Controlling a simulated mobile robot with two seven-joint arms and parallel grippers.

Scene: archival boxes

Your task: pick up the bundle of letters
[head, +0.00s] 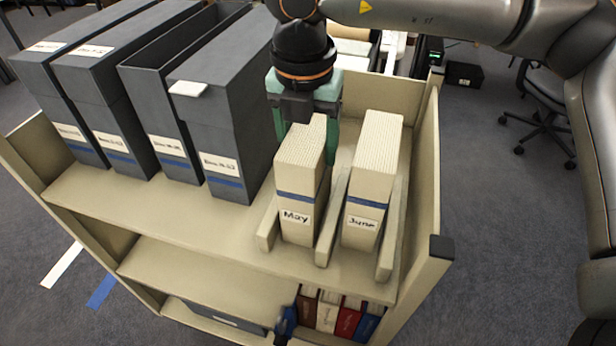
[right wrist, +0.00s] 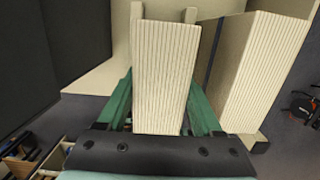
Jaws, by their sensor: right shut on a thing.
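A bundle of cream letters labelled "May" (head: 297,190), with a blue band, stands upright between low dividers on the cart's top shelf. In the right wrist view the bundle (right wrist: 166,75) lies between my green fingers. My right gripper (head: 304,130) is shut on it from behind, and one finger is partly hidden by the bundle. A second bundle labelled "June" (head: 368,185) stands upright to its right in its own slot; it also shows in the right wrist view (right wrist: 265,65). I cannot tell if the May bundle is lifted off the shelf. My left gripper is not in view.
Several tall dark grey archival boxes (head: 216,140) stand left of the bundles; the nearest has a small white piece (head: 188,88) on top. The cream cart (head: 170,205) has a raised right side panel. Coloured books (head: 327,312) stand on the lower shelf.

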